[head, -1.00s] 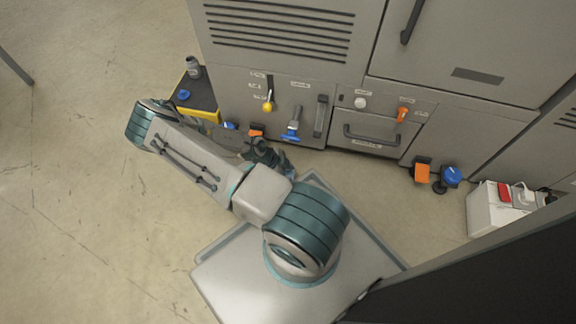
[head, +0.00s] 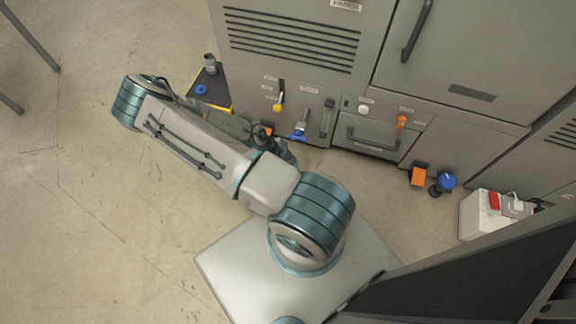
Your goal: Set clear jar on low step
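The low step (head: 212,80) has a black top and a yellow edge and stands on the floor against the left end of the machine. My forearm covers its near part. A small grey jar-like container (head: 210,62) stands upright at its back; I cannot tell whether it is the clear jar. A blue round piece (head: 201,90) lies in front of it on the step. My gripper (head: 276,144) is low in front of the machine, right of the step and partly behind my arm. Its fingers are dark and small, so its opening and any held thing cannot be made out.
The grey machine fills the back, with a yellow-tipped lever (head: 279,106), a blue valve handle (head: 299,132), a drawer (head: 372,141) and orange (head: 418,175) and blue (head: 446,181) parts sticking out low. A white box (head: 483,214) stands right. Open floor lies left.

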